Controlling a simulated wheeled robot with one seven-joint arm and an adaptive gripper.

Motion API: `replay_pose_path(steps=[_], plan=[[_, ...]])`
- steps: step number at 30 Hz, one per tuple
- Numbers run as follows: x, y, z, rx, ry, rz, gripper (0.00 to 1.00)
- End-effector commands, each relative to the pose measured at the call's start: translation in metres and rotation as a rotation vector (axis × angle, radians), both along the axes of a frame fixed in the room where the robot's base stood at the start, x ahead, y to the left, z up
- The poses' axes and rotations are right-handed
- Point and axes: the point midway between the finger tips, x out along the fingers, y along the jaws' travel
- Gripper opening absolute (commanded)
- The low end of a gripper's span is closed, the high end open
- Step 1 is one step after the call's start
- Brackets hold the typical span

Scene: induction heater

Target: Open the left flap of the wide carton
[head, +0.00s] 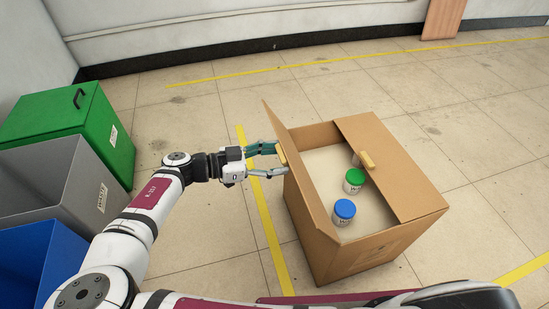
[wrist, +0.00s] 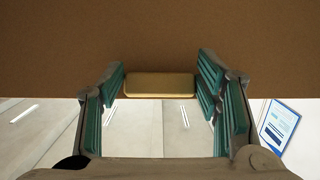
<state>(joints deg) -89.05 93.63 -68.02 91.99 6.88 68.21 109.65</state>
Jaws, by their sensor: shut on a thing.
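The wide carton (head: 335,262) is a brown box on the floor, right of my arm. Its left flap (head: 296,165) stands raised, roughly upright, along the left edge, leaving that side of the carton open. A wooden handle (head: 282,155) is on the outer face of this flap. My gripper (head: 267,160) is shut on the handle, with its green-padded fingers on either side. In the wrist view the handle (wrist: 160,85) lies between the fingers, with the brown flap (wrist: 160,35) above it. The right flap (head: 385,150) lies flat over the carton's right side, with its own handle (head: 366,160).
Inside the carton are a jar with a green lid (head: 354,181) and one with a blue lid (head: 344,212). Green (head: 105,130), grey (head: 85,175) and blue (head: 40,265) bins stand at left. Floor is clear behind the carton.

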Motion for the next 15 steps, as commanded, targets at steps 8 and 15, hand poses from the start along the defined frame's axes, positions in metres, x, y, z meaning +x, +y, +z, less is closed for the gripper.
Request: replay_pose_path(steps=[8,15], plan=[[-0.0003,-0.0014,-0.0042,0.006,0.003,-0.003,0.78],[-0.0003,-0.0003,-0.0023,0.005,0.002,-0.002,0.78]])
